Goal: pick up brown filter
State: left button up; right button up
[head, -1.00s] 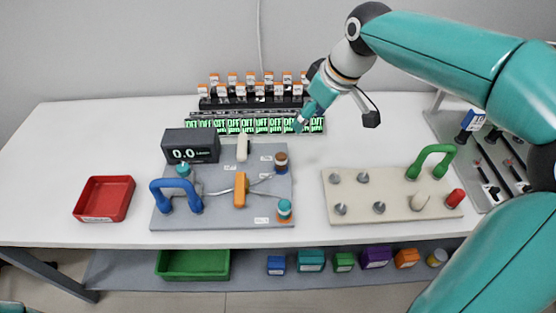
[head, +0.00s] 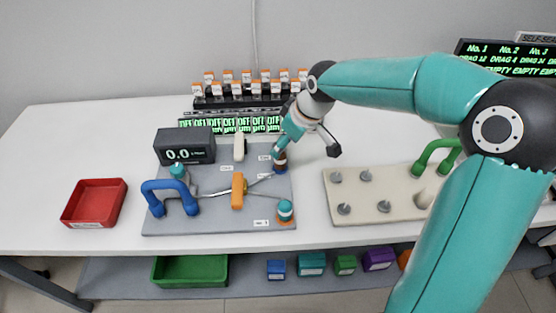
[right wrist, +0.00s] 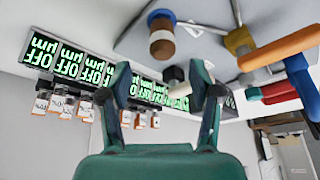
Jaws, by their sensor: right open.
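The brown filter (head: 280,167) is a small brown cylinder with a dark blue base, standing at the right edge of the grey board (head: 220,217). In the right wrist view the picture is upside down. There the brown filter (right wrist: 162,42) shows beyond the open, empty fingers of my right gripper (right wrist: 160,78), apart from them. My left gripper is not in view.
The board also bears a blue handle (head: 170,196), an orange valve (head: 238,190), a teal filter (head: 285,210) and a display box (head: 185,146). A rack of orange-capped bottles (head: 250,88) stands behind. A beige pegboard (head: 375,213) is to the right, a red tray (head: 94,203) left.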

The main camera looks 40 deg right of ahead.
aim_at(280, 160)
jog(key=shift+x, duration=2.7)
jog(key=shift+s+a, duration=0.1)
jog(key=shift+c, duration=0.2)
jog(key=c, duration=1.1)
